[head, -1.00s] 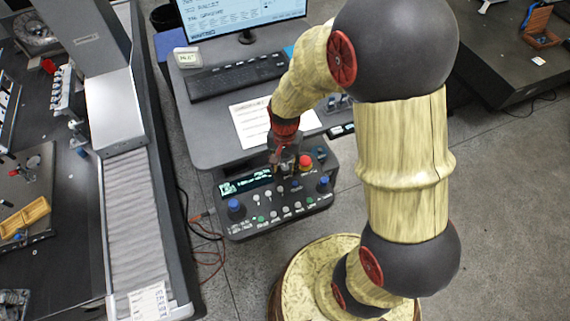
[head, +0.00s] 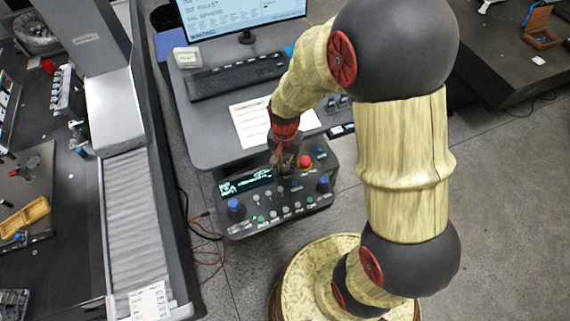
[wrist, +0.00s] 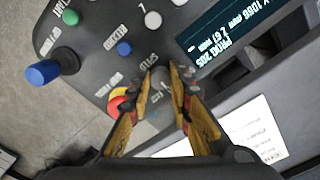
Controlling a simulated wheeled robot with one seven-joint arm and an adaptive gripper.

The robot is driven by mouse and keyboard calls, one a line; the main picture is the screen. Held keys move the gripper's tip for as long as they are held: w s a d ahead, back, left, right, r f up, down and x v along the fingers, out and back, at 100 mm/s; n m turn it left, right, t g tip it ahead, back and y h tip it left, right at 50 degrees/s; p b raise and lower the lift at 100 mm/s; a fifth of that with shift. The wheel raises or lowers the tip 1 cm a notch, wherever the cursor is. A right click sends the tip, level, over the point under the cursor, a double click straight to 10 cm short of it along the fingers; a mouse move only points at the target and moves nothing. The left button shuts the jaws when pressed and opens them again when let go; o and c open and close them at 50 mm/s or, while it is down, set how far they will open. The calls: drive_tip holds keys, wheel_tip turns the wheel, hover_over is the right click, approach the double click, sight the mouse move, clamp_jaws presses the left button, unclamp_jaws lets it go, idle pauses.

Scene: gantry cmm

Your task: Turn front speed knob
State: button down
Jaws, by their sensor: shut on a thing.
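The control box (head: 290,217) stands at the desk's front edge, with a lit display, buttons and blue-topped joysticks. My gripper (head: 284,170) points down at the back middle of its panel. In the wrist view, my gripper's two yellow-and-dark fingers (wrist: 163,88) are close together around a small dark grey knob (wrist: 160,78), beside a printed label that looks like "SPEED". The fingers cover most of the knob, so its pointer cannot be read. In the head view, my gripper hides the knob.
A red emergency stop button (head: 305,161) sits close to my gripper; it also shows beside the left finger in the wrist view (wrist: 118,100). Blue joysticks (head: 236,205) (head: 323,184) rise at both sides of the panel. A paper sheet (head: 250,122) and keyboard (head: 238,77) lie behind.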

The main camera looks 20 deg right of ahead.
sight(285, 167)
drive_tip(key=shift+n, duration=0.3)
drive_tip(key=n, duration=0.4)
drive_tip(key=shift+b, duration=0.35)
drive_tip(key=n, duration=0.5)
idle(0.5)
drive_tip(key=c, duration=1.6)
unclamp_jaws()
drive_tip(key=shift+r, duration=0.1)
wheel_tip(285, 167, up, 12)
drive_tip(key=shift+f, duration=0.1)
